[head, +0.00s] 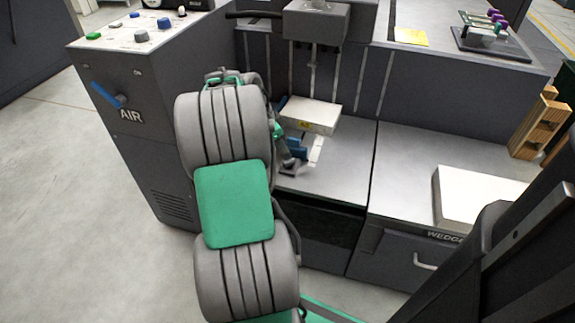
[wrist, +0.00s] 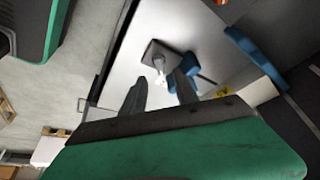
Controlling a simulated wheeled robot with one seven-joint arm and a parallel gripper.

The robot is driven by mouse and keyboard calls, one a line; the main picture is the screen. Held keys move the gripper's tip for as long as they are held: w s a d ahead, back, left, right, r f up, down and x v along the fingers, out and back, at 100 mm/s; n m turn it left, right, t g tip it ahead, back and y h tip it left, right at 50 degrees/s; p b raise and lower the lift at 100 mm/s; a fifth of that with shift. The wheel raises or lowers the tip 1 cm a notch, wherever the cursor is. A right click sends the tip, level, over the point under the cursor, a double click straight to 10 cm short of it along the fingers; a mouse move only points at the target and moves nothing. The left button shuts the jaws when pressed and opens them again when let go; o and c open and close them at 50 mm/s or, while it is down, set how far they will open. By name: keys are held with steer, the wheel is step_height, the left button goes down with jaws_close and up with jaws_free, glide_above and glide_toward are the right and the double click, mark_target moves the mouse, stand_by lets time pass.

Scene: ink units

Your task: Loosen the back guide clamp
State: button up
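My gripper (wrist: 163,78) is open in the wrist view, its two dark fingers apart. A square grey plate with a small pale post (wrist: 159,64) lies beyond the fingertips, the post showing between them. A blue part (wrist: 206,83) shows beside the right finger, partly hidden by it. A longer blue bar (wrist: 254,56) lies further right. In the head view my gripper (head: 289,155) is low over the machine shelf, largely hidden by my arm, with a blue part (head: 297,147) next to it. I cannot tell which blue part belongs to the back clamp, or whether the fingers touch anything.
A pale block (head: 311,114) sits below the machine head (head: 316,22). The cabinet marked AIR (head: 150,150) stands left, with a blue lever (head: 108,95). A white block (head: 475,198) and wooden rack (head: 540,122) are at right. The shelf (head: 345,165) is clear to the gripper's right.

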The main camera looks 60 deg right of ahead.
mark_target(289, 161)
steer(key=b+x, duration=0.1)
steer(key=x, duration=0.4)
steer(key=shift+d+f+b, duration=0.1)
steer(key=shift+f+b, duration=0.25)
steer(key=shift+f, duration=0.05)
steer(key=shift+c, duration=0.3)
jaws_close()
